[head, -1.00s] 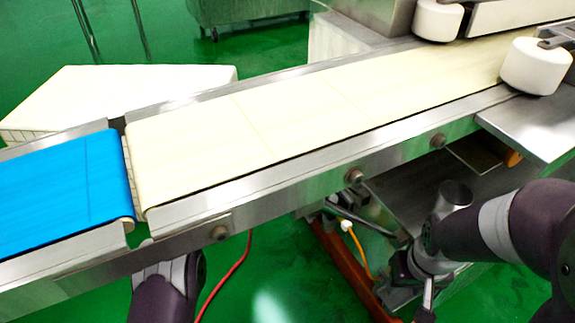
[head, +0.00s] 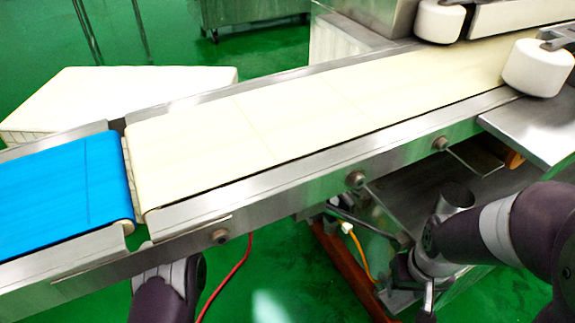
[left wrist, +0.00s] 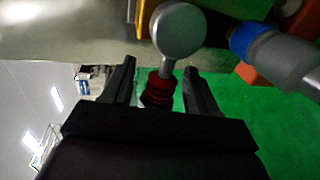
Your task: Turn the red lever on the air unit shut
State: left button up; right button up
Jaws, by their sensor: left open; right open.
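In the left wrist view, my left gripper (left wrist: 160,85) is open, with one dark finger on each side of a small red ribbed part (left wrist: 158,88). This red part sits below a round grey disc on a short stem (left wrist: 180,32). I cannot tell whether it is the red lever, or whether the fingers touch it. In the head view the left gripper is hidden below the conveyor; only my left forearm shows at the bottom. My right gripper (head: 428,296) is open at the lower right, partly cut off by the bottom edge. The lever cannot be made out in the head view.
A conveyor with a cream belt (head: 300,115) and blue belt (head: 65,190) crosses the head view above my arms. A red hose (head: 226,275) and an orange cable (head: 362,260) hang below. The left wrist view shows a grey cylinder with a blue ring (left wrist: 250,40) at right.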

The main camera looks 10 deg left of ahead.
pick_arm(q)
jog(key=p+v, duration=0.6)
jog(key=v, duration=0.6)
jog(key=shift+s+a+p, duration=0.15)
jog(key=shift+a+p, duration=0.15)
jog(key=shift+p, duration=0.05)
